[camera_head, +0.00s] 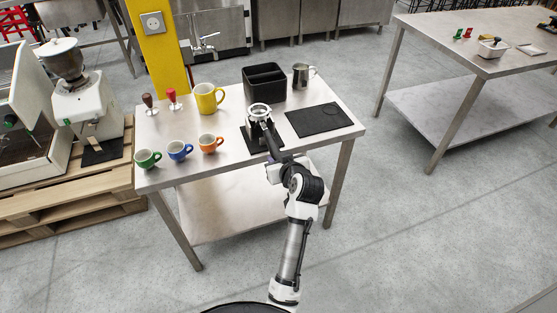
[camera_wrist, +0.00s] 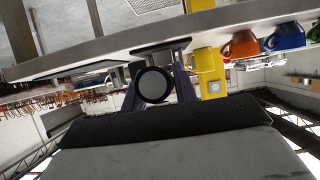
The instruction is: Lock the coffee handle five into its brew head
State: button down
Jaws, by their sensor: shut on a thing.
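The coffee handle (camera_head: 260,110) has a round metal basket ring that rests at or just above a small black stand (camera_head: 246,132) on the steel table. Its dark grip runs towards me. My gripper (camera_head: 272,160) is shut on this grip at the table's front edge. In the wrist view, which looks tilted upside down, the round black end of the handle (camera_wrist: 152,86) sits between the fingers of my gripper (camera_wrist: 160,84). Part of an espresso machine (camera_head: 20,120) stands at the far left, cut off by the picture's edge.
Green (camera_head: 147,159), blue (camera_head: 180,150) and orange (camera_head: 210,143) cups stand left on the steel table (camera_head: 225,173). Behind are two tampers, a yellow mug (camera_head: 207,98), a black bin (camera_head: 264,84) and a metal jug (camera_head: 301,75). A black mat (camera_head: 319,120) lies right. A grinder (camera_head: 80,95) stands left.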

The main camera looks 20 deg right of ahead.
aim_at(273, 143)
jog(key=shift+r+p, duration=1.9)
jog(key=shift+r, duration=0.55)
